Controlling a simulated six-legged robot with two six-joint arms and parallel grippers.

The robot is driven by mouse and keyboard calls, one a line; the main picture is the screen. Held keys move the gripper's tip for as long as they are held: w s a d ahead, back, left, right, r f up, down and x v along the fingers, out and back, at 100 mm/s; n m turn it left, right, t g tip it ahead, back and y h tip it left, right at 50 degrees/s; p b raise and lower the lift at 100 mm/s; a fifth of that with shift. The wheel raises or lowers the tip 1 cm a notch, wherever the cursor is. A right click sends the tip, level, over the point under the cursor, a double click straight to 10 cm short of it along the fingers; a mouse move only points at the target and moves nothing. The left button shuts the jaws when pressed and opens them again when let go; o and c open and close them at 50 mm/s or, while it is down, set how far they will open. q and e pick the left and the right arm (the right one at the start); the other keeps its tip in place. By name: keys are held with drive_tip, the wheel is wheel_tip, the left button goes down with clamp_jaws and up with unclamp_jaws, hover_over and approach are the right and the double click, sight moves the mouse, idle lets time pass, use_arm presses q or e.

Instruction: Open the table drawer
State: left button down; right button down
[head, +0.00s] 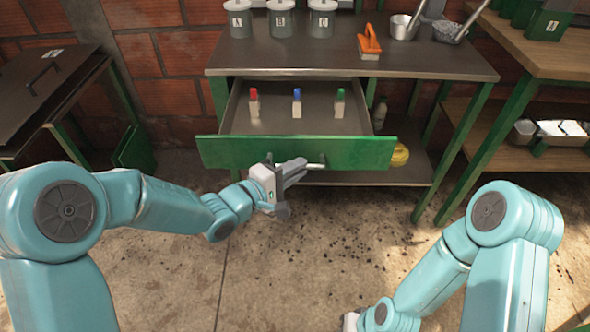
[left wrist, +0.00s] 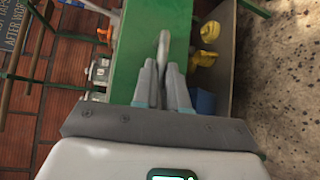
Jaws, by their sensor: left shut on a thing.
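The table drawer (head: 297,150) has a green front and stands pulled out from under the dark table top (head: 350,52). Inside it stand three small bottles with red (head: 254,101), blue (head: 297,102) and green (head: 340,102) caps. My left gripper (head: 300,167) is at the drawer front, its fingers shut on the metal handle (head: 316,165). In the left wrist view the handle (left wrist: 163,48) runs between the two fingers, against the green drawer front (left wrist: 150,30). My right arm is at the lower right; its gripper is mostly cut off at the bottom edge.
Lidded canisters (head: 282,20), an orange-handled brush (head: 369,42) and metal pots (head: 403,26) stand on the table top. A yellow thing (head: 400,154) lies on the lower shelf. Tables stand on both sides. The concrete floor (head: 290,270) in front is clear.

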use_arm(q)
drive_tip(key=shift+a+f, duration=0.1)
drive_tip(key=c, duration=1.2)
unclamp_jaws()
drive_tip(key=shift+w, duration=0.1)
drive_tip(key=shift+o, duration=0.2)
drive_tip(key=p+v, duration=0.3)
drive_tip(key=v, duration=1.3)
